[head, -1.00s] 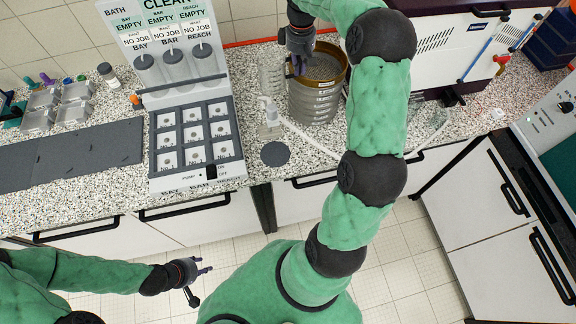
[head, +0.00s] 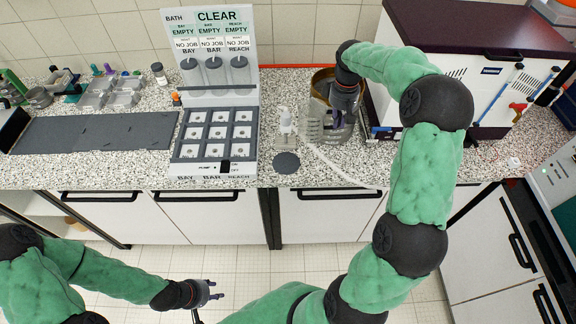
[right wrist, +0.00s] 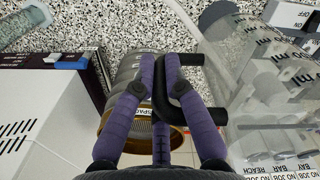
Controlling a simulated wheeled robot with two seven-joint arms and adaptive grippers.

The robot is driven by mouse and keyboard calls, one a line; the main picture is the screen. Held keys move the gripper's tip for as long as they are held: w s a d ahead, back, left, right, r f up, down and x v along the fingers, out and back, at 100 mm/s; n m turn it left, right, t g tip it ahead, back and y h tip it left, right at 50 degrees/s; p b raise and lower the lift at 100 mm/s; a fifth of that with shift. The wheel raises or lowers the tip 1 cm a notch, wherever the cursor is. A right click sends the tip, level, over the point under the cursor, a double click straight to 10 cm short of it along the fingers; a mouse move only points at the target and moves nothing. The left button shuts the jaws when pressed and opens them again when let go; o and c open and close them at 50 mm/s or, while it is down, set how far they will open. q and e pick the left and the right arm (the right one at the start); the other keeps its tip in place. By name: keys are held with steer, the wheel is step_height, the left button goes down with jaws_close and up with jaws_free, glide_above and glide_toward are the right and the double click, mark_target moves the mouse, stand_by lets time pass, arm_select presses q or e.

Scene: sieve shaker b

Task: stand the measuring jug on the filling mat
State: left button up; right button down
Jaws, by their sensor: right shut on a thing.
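The clear measuring jug (head: 314,122) is in front of the sieve stack in the head view. My right gripper (head: 341,122) is at its right side. In the right wrist view my right gripper's purple fingers (right wrist: 165,75) are closed on the jug's black handle (right wrist: 208,98), and the clear jug wall (right wrist: 245,75) with its markings fills the right side. I cannot tell how far the jug is above the worktop. The filling mat, a dark round disc (head: 286,162), lies bare near the worktop's front edge. My left gripper (head: 217,292) is open and empty, low in front of the cabinets.
A white dispenser (head: 286,122) with a pale hose stands just behind the mat. The sieve stack (right wrist: 126,68) is close beside the gripper. A display stand with a button panel (head: 215,135) is left of the mat. A white machine (head: 490,85) stands at right.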

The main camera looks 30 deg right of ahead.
steer(key=a+f, duration=0.4)
steer(key=a, duration=0.5)
steer(key=s+a+f, duration=0.1)
steer(key=a+f, duration=0.3)
steer(key=a, duration=0.6)
steer(key=a+f+m, duration=0.1)
steer(key=a+f, duration=0.3)
steer(key=a, duration=0.6)
steer(key=shift+s+a+f, duration=0.25)
steer(key=shift+f, duration=0.15)
